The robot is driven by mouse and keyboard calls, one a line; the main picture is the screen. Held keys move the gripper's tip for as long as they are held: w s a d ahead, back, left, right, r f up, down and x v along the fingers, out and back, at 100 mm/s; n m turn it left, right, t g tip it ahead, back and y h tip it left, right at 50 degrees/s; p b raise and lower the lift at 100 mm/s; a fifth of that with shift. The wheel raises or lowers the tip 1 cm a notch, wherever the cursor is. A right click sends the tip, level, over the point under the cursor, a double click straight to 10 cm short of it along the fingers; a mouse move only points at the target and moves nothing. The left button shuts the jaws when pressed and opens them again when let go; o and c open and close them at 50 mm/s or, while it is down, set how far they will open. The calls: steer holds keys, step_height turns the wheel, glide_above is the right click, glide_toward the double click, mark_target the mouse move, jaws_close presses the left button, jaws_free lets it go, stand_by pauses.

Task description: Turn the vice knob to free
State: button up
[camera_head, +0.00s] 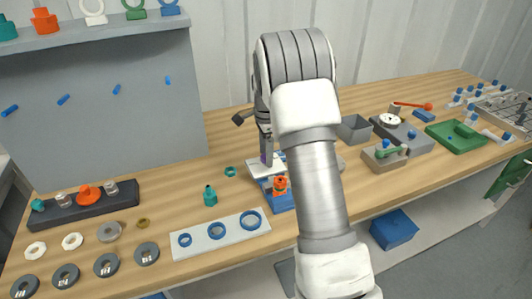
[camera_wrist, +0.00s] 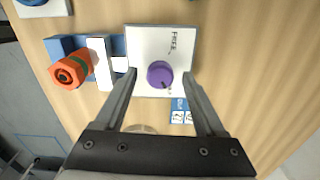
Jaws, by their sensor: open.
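The vice knob is a purple round knob (camera_wrist: 160,75) on a white plate (camera_wrist: 145,40) marked "FREE" near its upper right. In the wrist view it lies between the tips of my gripper (camera_wrist: 160,80), whose two fingers stand apart on either side of it. I cannot tell whether a finger touches it.
A white plate with blue rings (camera_head: 222,235) and a teal bottle (camera_head: 210,196) lie left of the vice. A grey open box (camera_head: 355,129) and a grey fixture with a green lever (camera_head: 385,157) stand to the right. A grey panel (camera_head: 110,110) rises at the back left.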

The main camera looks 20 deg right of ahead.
steer(key=shift+c, duration=0.4)
jaws_close()
steer(key=shift+r, duration=0.1)
steer(key=n+p, duration=0.1)
steer(key=n, duration=0.4)
steer(key=shift+n+p, duration=0.3)
steer(key=shift+p, duration=0.05)
steer(key=n+p, duration=0.1)
steer(key=n, duration=1.1)
steer(key=shift+n+p, duration=0.3)
steer(key=shift+p, duration=0.1)
steer(key=n, duration=0.5)
steer(key=shift+n+p, duration=0.3)
steer(key=shift+p, duration=0.1)
